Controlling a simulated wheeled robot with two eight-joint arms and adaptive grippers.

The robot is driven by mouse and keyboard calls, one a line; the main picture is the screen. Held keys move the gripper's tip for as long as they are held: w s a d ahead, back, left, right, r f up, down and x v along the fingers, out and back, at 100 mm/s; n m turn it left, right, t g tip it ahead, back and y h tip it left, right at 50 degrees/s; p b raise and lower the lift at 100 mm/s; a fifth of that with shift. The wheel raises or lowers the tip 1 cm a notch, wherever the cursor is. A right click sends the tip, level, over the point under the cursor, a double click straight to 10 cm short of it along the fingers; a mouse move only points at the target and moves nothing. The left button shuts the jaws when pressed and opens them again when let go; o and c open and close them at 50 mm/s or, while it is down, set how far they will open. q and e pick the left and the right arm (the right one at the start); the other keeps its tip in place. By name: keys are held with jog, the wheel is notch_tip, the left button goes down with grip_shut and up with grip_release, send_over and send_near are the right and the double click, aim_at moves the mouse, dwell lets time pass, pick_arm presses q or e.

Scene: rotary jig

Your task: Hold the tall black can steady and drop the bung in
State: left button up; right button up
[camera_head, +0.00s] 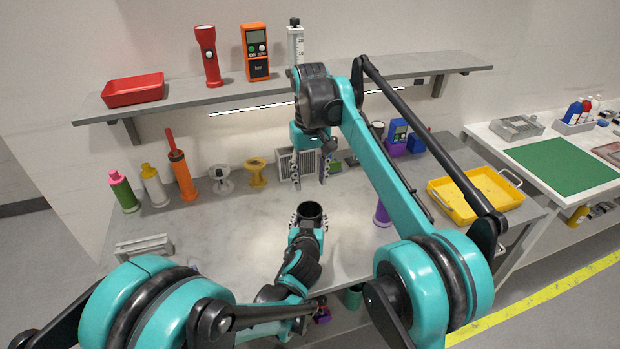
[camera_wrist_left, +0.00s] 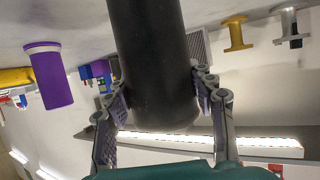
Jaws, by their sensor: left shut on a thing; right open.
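The tall black can (camera_head: 311,210) stands upright on the grey table, its open mouth facing up. My left gripper (camera_head: 307,224) is shut around it from the front. In the left wrist view, which is upside down, the fingers of my left gripper (camera_wrist_left: 162,97) press both sides of the can (camera_wrist_left: 152,50). My right gripper (camera_head: 310,181) points down above and behind the can, open, with nothing visible between its fingers. A purple cylinder (camera_head: 382,214) stands right of the can, partly behind my right arm; it also shows in the left wrist view (camera_wrist_left: 50,77). I cannot tell which thing is the bung.
A yellow tray (camera_head: 455,208) is at the right. The shelf (camera_head: 200,95) above holds a red tray, a torch and a meter. The table around the can is clear.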

pick_arm(q)
jog(key=o, duration=1.3)
jog(key=shift+c, duration=0.2)
